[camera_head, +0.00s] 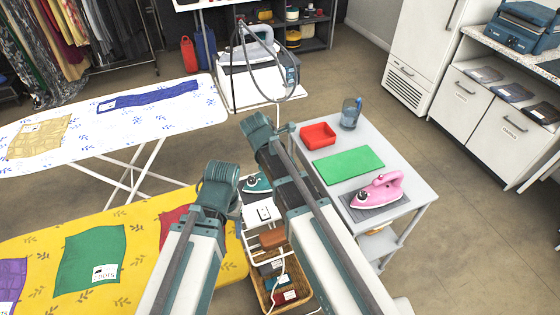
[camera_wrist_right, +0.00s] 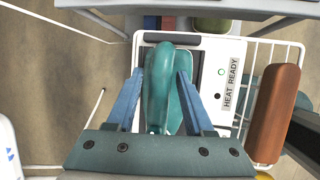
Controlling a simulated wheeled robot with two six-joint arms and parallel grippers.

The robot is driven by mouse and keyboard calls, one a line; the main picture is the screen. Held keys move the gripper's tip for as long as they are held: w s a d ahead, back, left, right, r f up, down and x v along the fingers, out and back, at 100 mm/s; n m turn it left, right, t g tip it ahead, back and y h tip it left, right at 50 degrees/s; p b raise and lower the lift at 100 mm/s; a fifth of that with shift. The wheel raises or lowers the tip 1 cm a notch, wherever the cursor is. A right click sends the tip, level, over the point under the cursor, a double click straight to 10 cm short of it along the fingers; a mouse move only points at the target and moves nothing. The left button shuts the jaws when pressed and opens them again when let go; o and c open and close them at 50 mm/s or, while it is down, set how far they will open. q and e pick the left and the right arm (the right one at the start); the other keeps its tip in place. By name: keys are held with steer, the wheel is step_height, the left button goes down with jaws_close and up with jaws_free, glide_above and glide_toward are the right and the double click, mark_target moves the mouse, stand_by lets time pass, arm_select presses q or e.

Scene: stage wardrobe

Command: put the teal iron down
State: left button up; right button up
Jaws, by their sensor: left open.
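The teal iron (camera_head: 257,183) shows partly between my two arms in the head view, over a white stand (camera_head: 263,213). In the right wrist view the iron (camera_wrist_right: 163,88) lies between the two blue-grey fingers of my right gripper (camera_wrist_right: 160,74), one finger beside each side of its handle. The white panel of the stand, marked "HEAT READY" (camera_wrist_right: 231,85), is right beside it. Whether the fingers press on the handle, I cannot tell. The iron's underside is hidden. My left gripper (camera_head: 218,188) is open and empty, left of the iron and above the yellow ironing board.
A yellow ironing board (camera_head: 145,225) with cloth pieces is at lower left. A wicker basket (camera_head: 262,298) is below the stand.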

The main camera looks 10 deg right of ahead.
arm_select(q)
steer(key=shift+r, duration=0.15)
arm_select(e)
steer(key=shift+o, duration=0.3)
steer(key=shift+r, duration=0.15)
steer(key=shift+s+a+r+p, duration=0.1)
steer(key=shift+a+r+p, duration=0.05)
steer(key=shift+r+p, duration=0.45)
arm_select(q)
step_height(320, 180, up, 11)
steer(key=p, duration=1)
arm_select(e)
steer(key=v, duration=1)
steer(key=shift+a+r, duration=0.2)
steer(key=shift+r, duration=0.1)
steer(key=shift+s, duration=0.1)
